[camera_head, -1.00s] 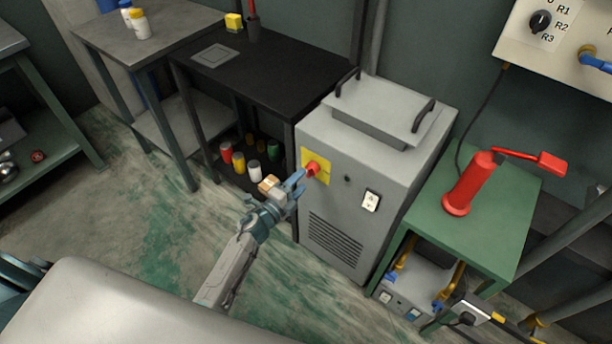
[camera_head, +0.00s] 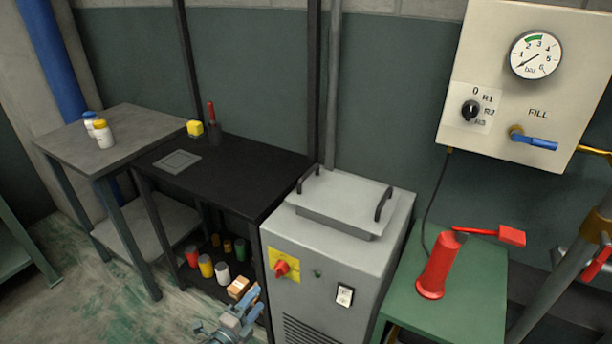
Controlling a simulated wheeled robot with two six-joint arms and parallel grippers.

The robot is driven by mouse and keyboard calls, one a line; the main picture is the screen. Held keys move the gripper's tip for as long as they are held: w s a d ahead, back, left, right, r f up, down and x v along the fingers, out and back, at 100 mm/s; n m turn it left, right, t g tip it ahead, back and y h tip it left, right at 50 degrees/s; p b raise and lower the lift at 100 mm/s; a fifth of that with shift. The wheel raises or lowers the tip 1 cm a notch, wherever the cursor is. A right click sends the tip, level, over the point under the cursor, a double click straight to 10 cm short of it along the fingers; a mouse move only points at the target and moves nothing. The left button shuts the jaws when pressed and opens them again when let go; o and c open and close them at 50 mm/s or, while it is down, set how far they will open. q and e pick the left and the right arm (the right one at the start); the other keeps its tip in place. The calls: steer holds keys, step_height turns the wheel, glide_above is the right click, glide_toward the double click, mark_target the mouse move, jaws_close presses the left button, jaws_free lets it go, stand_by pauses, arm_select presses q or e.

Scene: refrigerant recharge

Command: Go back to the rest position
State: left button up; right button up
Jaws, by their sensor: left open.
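My left gripper (camera_head: 246,308) shows at the bottom of the head view, with its blue-grey fingers apart and nothing seen between them. It is in front of the lower left side of the grey machine (camera_head: 345,270) and apart from the red knob (camera_head: 282,269) on its yellow plate. A small orange-brown box (camera_head: 238,288) shows just behind the fingertips, on the low shelf. Most of my left arm is below the picture. My right gripper is not in view.
A black table (camera_head: 235,165) and a grey table (camera_head: 130,140) stand at the left. A green stand (camera_head: 460,300) at the right carries a red cylinder (camera_head: 438,268) with a lever. A wall panel (camera_head: 490,50) has a gauge, a selector and a blue valve. Floor is free at lower left.

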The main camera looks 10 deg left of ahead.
arm_select(q)
steer(key=s+a+f+n+g+y+p, duration=0.1)
steer(key=s+a+f+n+g+y, duration=0.15)
steer(key=s+f+n, duration=0.4)
steer(key=s+a+f+n+g+y, duration=0.2)
steer(key=s+a+f, duration=0.1)
steer(key=f, duration=0.6)
steer(key=s+a+f+n+g+y+p, duration=0.1)
steer(key=s+a+f+n+g+y, duration=0.15)
steer(key=s+f+n, duration=0.4)
steer(key=s+f+n+g, duration=0.3)
steer(key=s+f, duration=0.4)
steer(key=s, duration=0.5)
steer(key=s+f+n+g, duration=0.3)
steer(key=s+f+g, duration=0.2)
steer(key=s, duration=0.7)
step_height(320, 180, down, 3)
steer(key=shift+s+r+g, duration=0.2)
steer(key=shift+g, duration=0.1)
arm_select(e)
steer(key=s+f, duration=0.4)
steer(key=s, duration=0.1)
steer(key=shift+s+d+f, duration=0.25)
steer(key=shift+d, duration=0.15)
